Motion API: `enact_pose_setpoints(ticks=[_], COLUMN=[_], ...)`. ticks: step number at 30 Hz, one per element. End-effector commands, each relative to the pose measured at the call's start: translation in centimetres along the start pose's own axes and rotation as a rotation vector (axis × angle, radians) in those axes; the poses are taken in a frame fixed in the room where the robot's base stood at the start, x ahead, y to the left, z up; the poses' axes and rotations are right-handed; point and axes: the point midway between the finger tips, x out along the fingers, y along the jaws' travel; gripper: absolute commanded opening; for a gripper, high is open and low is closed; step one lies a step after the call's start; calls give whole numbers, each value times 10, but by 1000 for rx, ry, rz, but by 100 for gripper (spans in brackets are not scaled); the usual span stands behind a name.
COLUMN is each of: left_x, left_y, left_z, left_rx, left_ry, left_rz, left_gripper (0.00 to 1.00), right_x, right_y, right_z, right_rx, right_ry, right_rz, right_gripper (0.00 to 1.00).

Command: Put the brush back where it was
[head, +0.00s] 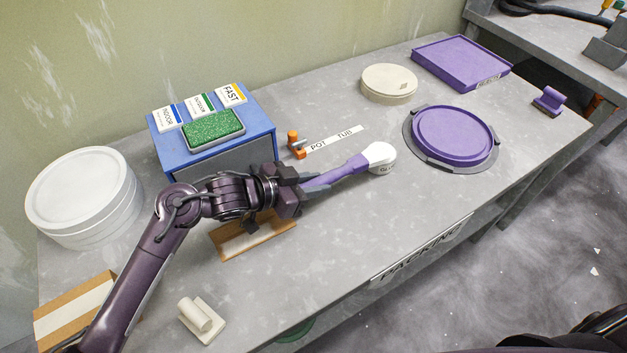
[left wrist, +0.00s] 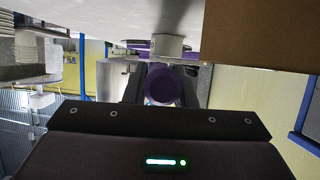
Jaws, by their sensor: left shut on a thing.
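The brush has a purple handle (head: 335,176) and a rounded white head (head: 379,157) with dark lettering, only partly readable. My left gripper (head: 301,184) is shut on the handle near its left end, and the head points right, toward the back. In the head view the brush is over the middle of the bench; I cannot tell whether its head touches the top. In the left wrist view the round purple handle end (left wrist: 162,85) faces the camera between the jaws. My right gripper is not in view.
A brown rest (head: 245,246) lies beneath my left wrist. Behind are a blue box (head: 250,152) with cards and a green pad, and an orange clamp (head: 295,148). A purple round lid (head: 453,133) is right, white lids (head: 82,190) left, a cream block (head: 202,320) in front.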

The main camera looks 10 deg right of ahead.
Motion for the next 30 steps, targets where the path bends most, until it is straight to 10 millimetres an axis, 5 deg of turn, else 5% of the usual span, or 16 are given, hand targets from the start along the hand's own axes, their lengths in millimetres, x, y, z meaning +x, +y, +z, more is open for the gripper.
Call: enact_pose_setpoints(ticks=[5,6,11,24,30], left_x=[1,1,1,-5,-48], left_y=[0,0,0,0,-1], left_z=[3,3,3,-13,-7], left_rx=[-1,-1,-1,1,2], left_ry=[1,0,0,3,-1], left_rz=[0,0,0,-1,-3], left_gripper=[0,25,46,46,46], right_x=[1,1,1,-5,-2], right_y=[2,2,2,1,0], right_z=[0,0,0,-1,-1], right_rx=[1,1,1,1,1], right_ry=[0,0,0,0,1], right_rz=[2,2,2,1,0], right_gripper=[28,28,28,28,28])
